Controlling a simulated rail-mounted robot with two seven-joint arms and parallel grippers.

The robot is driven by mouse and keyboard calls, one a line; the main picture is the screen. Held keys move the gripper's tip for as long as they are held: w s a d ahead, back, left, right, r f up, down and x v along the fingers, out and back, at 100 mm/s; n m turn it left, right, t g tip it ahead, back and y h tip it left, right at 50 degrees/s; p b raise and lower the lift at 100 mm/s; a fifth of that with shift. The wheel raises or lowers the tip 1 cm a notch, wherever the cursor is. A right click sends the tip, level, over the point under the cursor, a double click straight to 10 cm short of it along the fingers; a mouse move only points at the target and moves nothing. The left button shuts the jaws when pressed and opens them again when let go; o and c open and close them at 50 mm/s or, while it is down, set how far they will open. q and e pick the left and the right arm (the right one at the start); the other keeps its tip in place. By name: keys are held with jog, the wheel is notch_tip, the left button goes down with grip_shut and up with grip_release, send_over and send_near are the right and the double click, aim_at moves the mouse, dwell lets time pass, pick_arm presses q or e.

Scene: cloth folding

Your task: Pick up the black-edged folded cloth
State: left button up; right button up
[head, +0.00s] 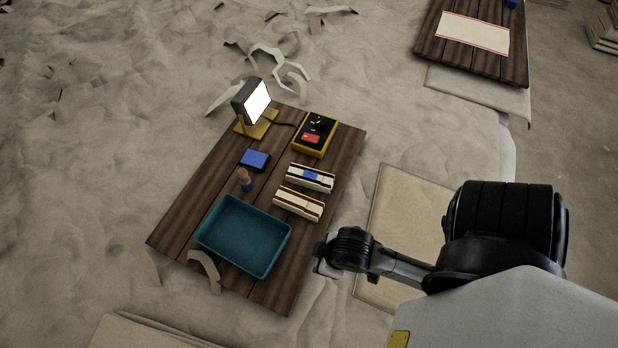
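The black-edged folded cloth (322,184) is a cream strip with dark long edges, lying on the wooden board table (180,225). A small blue patch or object (311,175) shows on its middle. A similar folded cloth with red-brown edges (298,203) lies just below it in the picture. My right gripper (322,262) is past the table's right edge, below and apart from both cloths. Its fingers are small and dark, and I cannot tell whether they are open. My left gripper is not in view.
A second table (440,48) with a red-edged cloth (474,33) stands at upper right.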

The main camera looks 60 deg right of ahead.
dwell(0.5)
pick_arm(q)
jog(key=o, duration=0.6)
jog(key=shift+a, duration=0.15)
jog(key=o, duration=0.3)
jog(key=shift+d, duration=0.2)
